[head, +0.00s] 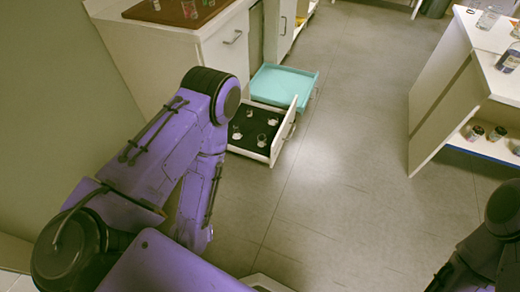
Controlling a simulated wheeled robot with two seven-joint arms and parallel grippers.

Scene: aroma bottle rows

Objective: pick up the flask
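Several small clear glass vessels stand apart on the dark bottom of an open white drawer (286,140). One of them (261,140) is near the drawer's front right. A clear glass vessel (488,18) also stands on the white counter at the upper right. They are too small to tell which one is the flask. My purple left arm reaches in from the left and bends down beside the drawer, but its gripper does not show. Part of my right arm shows at the lower right corner, and its gripper is out of view.
A teal open drawer or tray (283,84) is just behind the white drawer. A white cabinet (160,50) carries a brown board (178,10). A dark bottle (509,60) stands on the right counter (502,88), with jars on a shelf below. The grey floor (340,170) between is clear.

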